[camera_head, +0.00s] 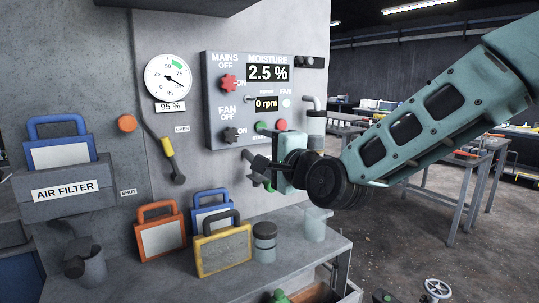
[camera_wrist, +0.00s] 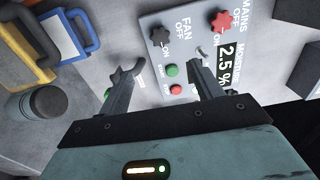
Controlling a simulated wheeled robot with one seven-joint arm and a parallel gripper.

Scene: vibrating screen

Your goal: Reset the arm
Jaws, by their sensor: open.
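My gripper (camera_head: 256,166) is in front of the lower part of the grey control panel (camera_head: 222,125), with my teal arm reaching in from the right. In the wrist view its two dark fingers (camera_wrist: 160,80) stand apart with nothing between them. The panel shows "MOISTURE 2.5 %" and "0 rpm". The red MAINS knob (camera_head: 229,82) and the dark FAN knob (camera_head: 231,134) sit on its left side. A green button (camera_wrist: 172,70) and a red button (camera_wrist: 175,89) show beyond the fingers in the wrist view. I cannot tell whether any finger touches the panel.
A shelf (camera_head: 310,255) below holds an orange-framed filter (camera_head: 161,238), a blue one (camera_head: 212,210), a yellow one (camera_head: 224,250) and a jar (camera_head: 264,242). Open floor (camera_head: 420,240) lies right.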

